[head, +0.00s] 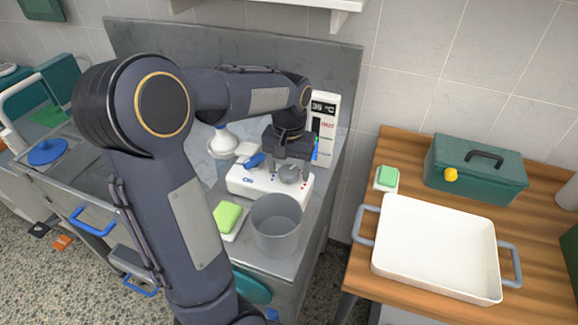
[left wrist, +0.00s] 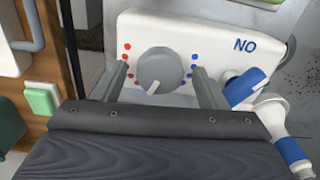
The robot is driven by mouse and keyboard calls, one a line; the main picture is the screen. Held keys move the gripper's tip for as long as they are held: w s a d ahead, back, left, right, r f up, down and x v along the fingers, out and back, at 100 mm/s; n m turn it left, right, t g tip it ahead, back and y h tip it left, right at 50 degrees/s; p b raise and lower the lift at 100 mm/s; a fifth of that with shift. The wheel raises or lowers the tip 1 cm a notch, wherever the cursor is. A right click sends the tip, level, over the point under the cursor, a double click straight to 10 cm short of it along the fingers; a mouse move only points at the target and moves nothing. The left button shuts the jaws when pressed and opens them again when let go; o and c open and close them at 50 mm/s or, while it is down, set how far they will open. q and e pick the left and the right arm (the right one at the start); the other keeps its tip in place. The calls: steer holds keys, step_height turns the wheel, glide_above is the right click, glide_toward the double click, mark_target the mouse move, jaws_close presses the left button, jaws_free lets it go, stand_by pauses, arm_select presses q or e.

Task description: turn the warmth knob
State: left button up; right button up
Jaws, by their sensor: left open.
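The warmth knob (head: 290,174) is a grey round dial on the front of a white unit (head: 247,182) on the steel counter. In the left wrist view the knob (left wrist: 162,72) has a pale pointer directed down and slightly left, with red dots on the left and blue dots on the right. My left gripper (head: 289,160) is over the knob, pointing down. In the left wrist view my left gripper (left wrist: 160,84) is open, one finger on each side of the knob, with gaps showing. Whether the fingertips reach below its top is unclear. My right gripper is out of view.
A blue-and-white tap piece (left wrist: 262,105) lies beside the left gripper's finger. A grey bucket (head: 277,226) and a green sponge (head: 228,216) stand in front of the unit. A white tray (head: 435,250) is on the wooden table.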

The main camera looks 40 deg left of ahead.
mark_target(289, 170)
arm_select(q)
steer(key=shift+r, duration=0.1)
step_height(289, 170, up, 8)
steer(key=shift+f, duration=0.15)
steer(key=shift+s+f, duration=0.1)
stand_by(0.6)
